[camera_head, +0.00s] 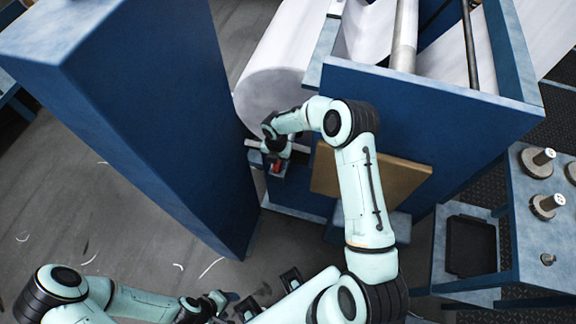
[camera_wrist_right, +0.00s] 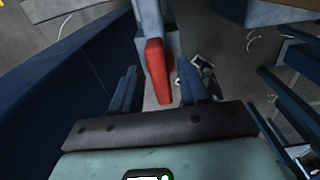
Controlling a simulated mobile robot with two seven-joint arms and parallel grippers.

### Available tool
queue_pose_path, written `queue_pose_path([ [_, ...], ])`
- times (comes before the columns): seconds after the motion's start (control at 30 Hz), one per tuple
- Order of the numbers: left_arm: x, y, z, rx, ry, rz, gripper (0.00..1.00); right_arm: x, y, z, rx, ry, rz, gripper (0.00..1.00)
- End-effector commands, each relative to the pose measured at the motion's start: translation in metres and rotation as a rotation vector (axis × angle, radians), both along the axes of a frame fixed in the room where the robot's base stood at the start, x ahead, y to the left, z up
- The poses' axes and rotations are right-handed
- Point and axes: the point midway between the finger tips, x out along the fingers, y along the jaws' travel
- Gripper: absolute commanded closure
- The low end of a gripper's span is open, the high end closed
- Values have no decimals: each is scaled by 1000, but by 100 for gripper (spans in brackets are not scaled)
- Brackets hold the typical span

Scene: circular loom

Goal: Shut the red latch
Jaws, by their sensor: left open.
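The red latch (camera_head: 277,168) sits on a blue-grey mount at the lower end of the white roll, low between the blue machine walls. In the right wrist view the red latch (camera_wrist_right: 156,70) hangs as a handle from a blue-grey bracket. My right gripper (camera_head: 275,153) is directly at the latch and partly covers it in the head view. In the right wrist view my right gripper (camera_wrist_right: 160,88) is open, with the red handle between its two fingers, a gap visible on each side. My left gripper (camera_head: 238,303) is open and empty at the bottom of the head view, well away from the latch.
A tall blue wall (camera_head: 130,110) stands close left of my right gripper. A tan panel (camera_head: 370,178) on the blue machine frame (camera_head: 420,115) is close on the right. A blue side table (camera_head: 540,220) with metal spools is at far right. The lower-left floor is mostly clear.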

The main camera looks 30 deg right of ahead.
Motion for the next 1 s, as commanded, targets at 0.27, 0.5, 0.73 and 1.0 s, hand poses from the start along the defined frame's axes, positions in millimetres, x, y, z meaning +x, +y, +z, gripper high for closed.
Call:
queue_pose_path([
  [0.27,5,0,9,0,-6,0,41,1,0,13,-1,-1,-2,55],
  [0.5,24,0,35,0,-27,0,41,3,0,53,0,-4,-4,55],
  [0.73,33,0,46,0,-38,0,41,1,0,71,-1,-1,-4,55],
  [1.0,32,0,45,0,-36,-1,41,-1,0,70,-1,2,-4,55],
])
